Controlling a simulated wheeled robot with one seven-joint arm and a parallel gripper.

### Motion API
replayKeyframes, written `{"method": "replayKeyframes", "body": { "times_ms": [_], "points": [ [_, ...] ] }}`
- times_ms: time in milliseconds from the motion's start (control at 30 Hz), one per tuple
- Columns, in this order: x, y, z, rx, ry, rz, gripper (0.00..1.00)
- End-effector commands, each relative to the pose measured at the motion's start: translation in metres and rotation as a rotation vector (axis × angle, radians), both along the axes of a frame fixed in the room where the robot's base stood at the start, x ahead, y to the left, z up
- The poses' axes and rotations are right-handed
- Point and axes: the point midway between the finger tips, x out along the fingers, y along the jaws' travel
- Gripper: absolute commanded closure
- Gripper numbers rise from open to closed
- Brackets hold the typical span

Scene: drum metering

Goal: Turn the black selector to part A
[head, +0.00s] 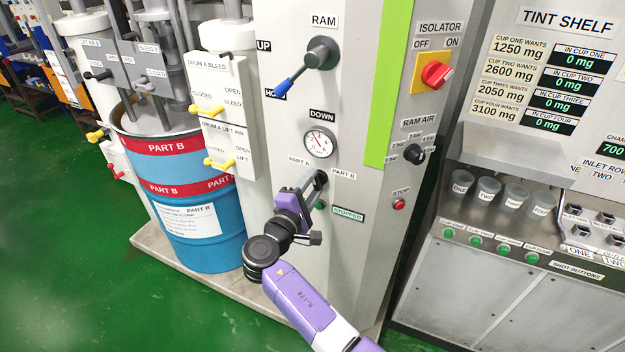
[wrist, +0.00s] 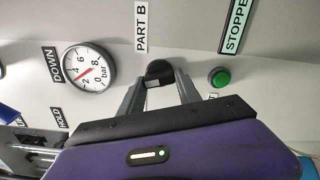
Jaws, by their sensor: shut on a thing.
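The black selector (head: 322,177) sits on the grey cabinet panel below the pressure gauge, between the PART A label (head: 299,161) and the PART B label (head: 344,173). My gripper (head: 316,185) reaches up to it from below and hides part of it. In the wrist view the selector (wrist: 158,71) shows as a dark knob with my gripper's fingers (wrist: 159,86) on both sides, shut on it. The PART B label (wrist: 141,27) stands just above it there. Which way the selector points is hard to tell behind the fingers.
The gauge (head: 319,142) is above the selector. A green button (head: 320,204) and the STOPPED sign (head: 348,214) are close below right. The blue-handled ram lever (head: 300,68), ram air knob (head: 413,154) and red stop button (head: 399,204) are farther off. A blue drum (head: 203,250) stands left.

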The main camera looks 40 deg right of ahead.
Motion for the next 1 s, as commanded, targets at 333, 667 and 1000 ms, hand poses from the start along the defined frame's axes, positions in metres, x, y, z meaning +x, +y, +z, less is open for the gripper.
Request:
{"method": "replayKeyframes", "body": {
  "times_ms": [333,667,1000],
  "points": [
    [0.0003,0.0016,0.0003,-0.099,0.276,0.005,1.0],
    [-0.0001,0.0016,-0.0023,-0.154,0.426,0.005,1.0],
    [-0.0002,0.0016,-0.0037,-0.169,0.469,0.006,1.0]
  ]
}}
